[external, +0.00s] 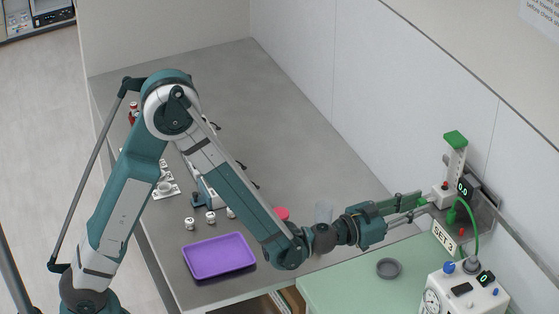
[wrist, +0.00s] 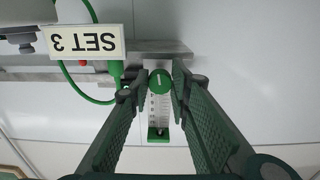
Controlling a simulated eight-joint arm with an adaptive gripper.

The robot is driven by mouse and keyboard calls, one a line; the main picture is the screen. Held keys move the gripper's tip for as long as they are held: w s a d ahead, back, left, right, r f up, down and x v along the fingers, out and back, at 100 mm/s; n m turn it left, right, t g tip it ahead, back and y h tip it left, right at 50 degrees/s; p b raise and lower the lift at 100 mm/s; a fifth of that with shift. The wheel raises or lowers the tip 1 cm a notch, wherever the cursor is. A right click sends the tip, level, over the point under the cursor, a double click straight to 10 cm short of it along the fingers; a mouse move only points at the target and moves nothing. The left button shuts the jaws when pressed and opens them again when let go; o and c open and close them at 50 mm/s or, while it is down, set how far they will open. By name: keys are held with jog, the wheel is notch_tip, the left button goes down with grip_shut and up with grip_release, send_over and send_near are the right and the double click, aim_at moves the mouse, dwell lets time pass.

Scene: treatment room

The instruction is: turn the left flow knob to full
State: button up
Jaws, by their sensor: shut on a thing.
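The green flow knob (wrist: 160,82) with a white mark sits between my fingertips in the wrist view. It is on a flowmeter with a white scale tube (wrist: 159,107) and a green end; in the external view the flowmeter (external: 457,163) stands upright on the wall rail with a green top. My gripper (external: 428,201) reaches it from the left and is shut on the knob; it also shows in the wrist view (wrist: 160,76). The fingers mostly hide the knob in the external view. A small display (external: 463,188) beside it reads 0.0.
A sign (external: 443,238) reading SET 3 hangs close below my gripper. A green hose (external: 474,222) runs down to a white machine (external: 466,291) with a gauge and a blue knob. A purple tray (external: 219,256) and small items lie on the grey counter (external: 280,120).

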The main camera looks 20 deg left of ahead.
jog(key=shift+n+b, duration=0.35)
jog(key=shift+n, duration=0.05)
jog(key=n+b, duration=0.1)
jog(key=n, duration=0.1)
jog(key=shift+f+n, duration=0.1)
jog(key=shift+n, duration=0.3)
jog(key=n+b, duration=0.2)
jog(key=n, duration=0.2)
jog(key=n+b, duration=0.1)
jog(key=n, duration=0.3)
jog(key=shift+s+b, duration=0.1)
jog(key=shift+b, duration=0.2)
jog(key=n+b, duration=0.1)
jog(key=n, duration=0.3)
jog(key=shift+r, duration=0.2)
jog(key=o, duration=0.9)
